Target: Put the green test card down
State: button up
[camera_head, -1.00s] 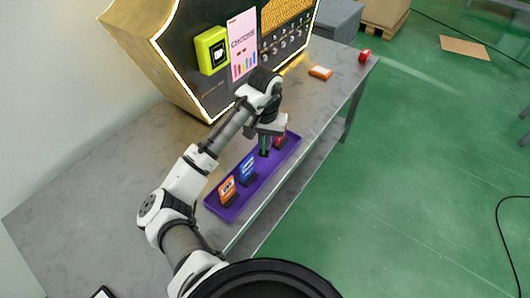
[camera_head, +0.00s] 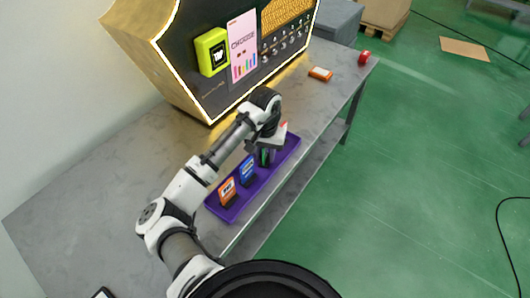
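The green test card (camera_head: 264,158) stands in the purple tray (camera_head: 238,211), at my gripper's fingers and partly hidden by them. My gripper (camera_head: 270,155) points down over the far half of the tray. The fingers are small and overlap the card, so I cannot tell whether they grip it. In the same tray, a blue card (camera_head: 247,168) stands nearer, and an orange card (camera_head: 227,190) stands at the near end. A bit of red (camera_head: 284,125) shows behind my gripper.
The tray lies along the front edge of the grey table (camera_head: 110,190). A dark vending machine (camera_head: 190,75) with a lime reader (camera_head: 211,50) and lit edges stands behind. An orange box (camera_head: 321,73) and a red item (camera_head: 365,57) lie at the far end.

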notch_tip(320, 180, up, 12)
jog(key=shift+r+p, duration=0.2)
jog(key=shift+p, duration=0.25)
dwell(0.4)
